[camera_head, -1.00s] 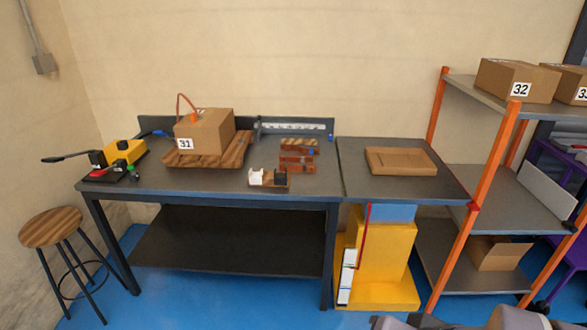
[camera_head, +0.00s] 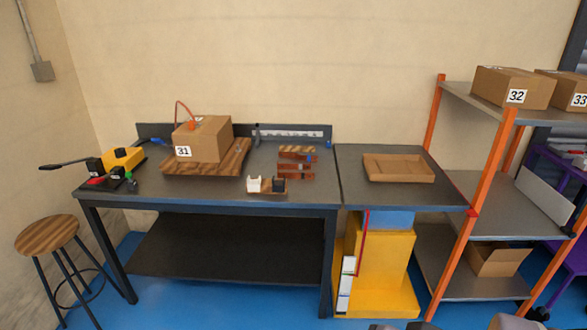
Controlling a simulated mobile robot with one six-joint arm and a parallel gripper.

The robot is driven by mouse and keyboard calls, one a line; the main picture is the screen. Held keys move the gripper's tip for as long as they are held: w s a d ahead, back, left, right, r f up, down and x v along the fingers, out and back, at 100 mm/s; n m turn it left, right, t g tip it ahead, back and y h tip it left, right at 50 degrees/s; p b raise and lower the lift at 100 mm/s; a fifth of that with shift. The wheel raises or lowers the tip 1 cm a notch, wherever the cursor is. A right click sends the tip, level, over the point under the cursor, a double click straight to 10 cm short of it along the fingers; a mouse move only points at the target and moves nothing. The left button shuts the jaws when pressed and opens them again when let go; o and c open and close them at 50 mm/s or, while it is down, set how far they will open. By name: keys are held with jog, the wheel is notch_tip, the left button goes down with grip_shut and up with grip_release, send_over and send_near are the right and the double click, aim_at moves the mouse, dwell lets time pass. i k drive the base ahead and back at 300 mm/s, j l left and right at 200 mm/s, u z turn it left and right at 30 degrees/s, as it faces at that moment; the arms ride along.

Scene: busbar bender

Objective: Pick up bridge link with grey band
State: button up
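Several flat copper-brown bars (camera_head: 296,167) lie in a small group on the right part of the dark workbench. They look like the bridge links. Blue marks show near their right ends, but they are too small for me to tell which bar has a grey band. My gripper cannot be made out; only grey parts, probably of my own body, show at the bottom edge.
Box 31 (camera_head: 203,139) stands on a wooden pallet left of the bars. A yellow bender (camera_head: 123,159) is at the bench's left end. A small holder (camera_head: 266,186) sits at the front edge. A shallow brown tray (camera_head: 398,169) lies on the right table. An orange-post shelf (camera_head: 470,150) stands right.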

aim_at(281, 166)
jog(key=i+j+z, duration=0.2)
jog(key=i+j, duration=0.7)
jog(key=i, duration=0.3)
jog(key=i+j+z, duration=0.2)
jog(key=i+j, duration=0.9)
jog(key=i, duration=0.05)
